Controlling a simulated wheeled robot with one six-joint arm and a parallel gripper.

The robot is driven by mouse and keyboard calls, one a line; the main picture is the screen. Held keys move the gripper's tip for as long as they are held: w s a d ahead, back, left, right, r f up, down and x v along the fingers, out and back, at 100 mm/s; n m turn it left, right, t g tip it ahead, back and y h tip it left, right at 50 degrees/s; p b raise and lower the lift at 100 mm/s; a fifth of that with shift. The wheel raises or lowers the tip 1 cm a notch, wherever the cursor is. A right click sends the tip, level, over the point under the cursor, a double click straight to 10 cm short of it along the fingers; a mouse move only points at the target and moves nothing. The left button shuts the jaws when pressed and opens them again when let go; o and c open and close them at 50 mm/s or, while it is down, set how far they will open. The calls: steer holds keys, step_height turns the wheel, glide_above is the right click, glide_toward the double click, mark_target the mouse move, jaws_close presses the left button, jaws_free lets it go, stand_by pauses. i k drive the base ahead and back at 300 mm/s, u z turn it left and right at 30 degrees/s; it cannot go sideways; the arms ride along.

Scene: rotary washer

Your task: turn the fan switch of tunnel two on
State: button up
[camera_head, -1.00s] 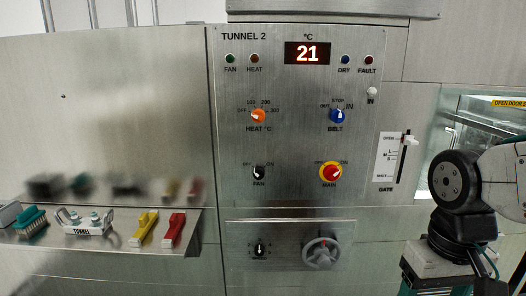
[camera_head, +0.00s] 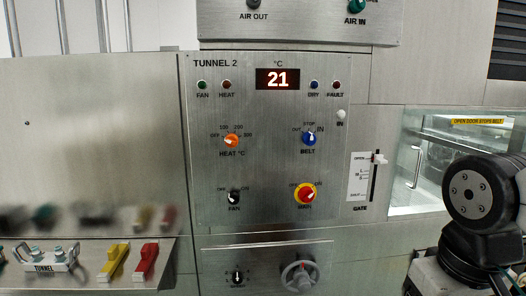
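The tunnel two panel (camera_head: 265,200) is upright on the wall, labelled TUNNEL 2. Its fan switch (camera_head: 234,197) is a small black knob with a white mark at the lower left of the panel, above the label FAN. The mark's exact setting is too small to read surely. The green FAN lamp (camera_head: 202,85) at the top left looks dark. Part of my arm shows at the lower right, well apart from the panel. My gripper is outside the view.
An orange heat knob (camera_head: 231,141), blue belt knob (camera_head: 309,138) and red-yellow main knob (camera_head: 305,193) share the panel. A gate slider (camera_head: 376,160) is to its right. A glass door (camera_head: 416,165) stands right.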

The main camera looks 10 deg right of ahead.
mark_target(233, 198)
steer(key=z, duration=1.95)
steer(key=k, duration=0.95)
steer(key=u, duration=2.05)
steer(key=i, duration=0.5)
steer(key=z, duration=0.1)
